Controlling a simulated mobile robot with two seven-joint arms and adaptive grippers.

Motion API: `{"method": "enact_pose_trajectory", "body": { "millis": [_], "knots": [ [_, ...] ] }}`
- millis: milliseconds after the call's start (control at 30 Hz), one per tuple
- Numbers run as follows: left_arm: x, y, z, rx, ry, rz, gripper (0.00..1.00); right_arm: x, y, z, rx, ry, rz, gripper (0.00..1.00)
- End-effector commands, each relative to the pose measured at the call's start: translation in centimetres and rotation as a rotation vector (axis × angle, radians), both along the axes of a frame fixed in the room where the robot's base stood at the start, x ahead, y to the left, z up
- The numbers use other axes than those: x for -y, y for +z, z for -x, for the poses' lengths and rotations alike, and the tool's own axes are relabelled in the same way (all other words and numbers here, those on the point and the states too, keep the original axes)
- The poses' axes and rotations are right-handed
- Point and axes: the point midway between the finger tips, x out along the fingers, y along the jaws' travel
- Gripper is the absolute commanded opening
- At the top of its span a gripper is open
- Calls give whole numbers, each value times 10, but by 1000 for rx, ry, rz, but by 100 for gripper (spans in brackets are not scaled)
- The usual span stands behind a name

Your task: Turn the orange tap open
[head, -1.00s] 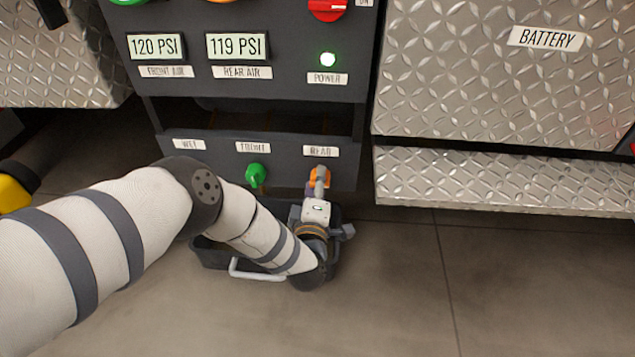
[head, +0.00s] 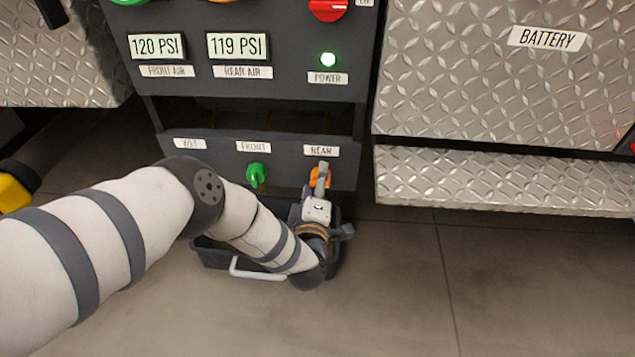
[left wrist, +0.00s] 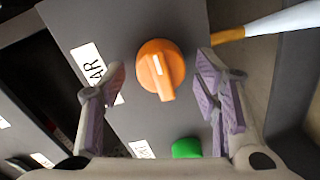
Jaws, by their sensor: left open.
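The orange tap (head: 314,180) sits under the REAR label on the lower dark panel, partly hidden behind my left gripper in the head view. In the left wrist view the orange tap (left wrist: 160,67) is a round knob with a lever and a white mark, pointing down in that picture. My left gripper (head: 321,178) is open in front of it. In the left wrist view the fingers of my left gripper (left wrist: 158,84) stand on either side of the knob, with a gap on each side. My right gripper is not in view.
A green tap (head: 256,174) is left of the orange one under FRONT; it also shows in the wrist view (left wrist: 187,148). A dark bin (head: 215,254) with a white handle stands on the floor below. A metal step (head: 500,180) lies right.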

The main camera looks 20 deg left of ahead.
Motion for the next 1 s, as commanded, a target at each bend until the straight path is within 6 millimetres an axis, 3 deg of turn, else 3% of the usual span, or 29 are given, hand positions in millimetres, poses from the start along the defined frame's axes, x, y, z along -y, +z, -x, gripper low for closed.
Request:
{"method": "enact_pose_trajectory", "body": {
  "millis": [167,400,600,933,1000],
  "knots": [
    [5,0,15,-5,-3,2,56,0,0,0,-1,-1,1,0],
    [23,4,77,-6,-2,2,56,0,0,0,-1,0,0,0],
    [32,7,110,-2,0,1,56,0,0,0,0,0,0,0],
    [33,8,115,0,1,0,56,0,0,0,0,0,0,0],
    [33,20,115,9,1,0,56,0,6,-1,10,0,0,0]
  ]
}}
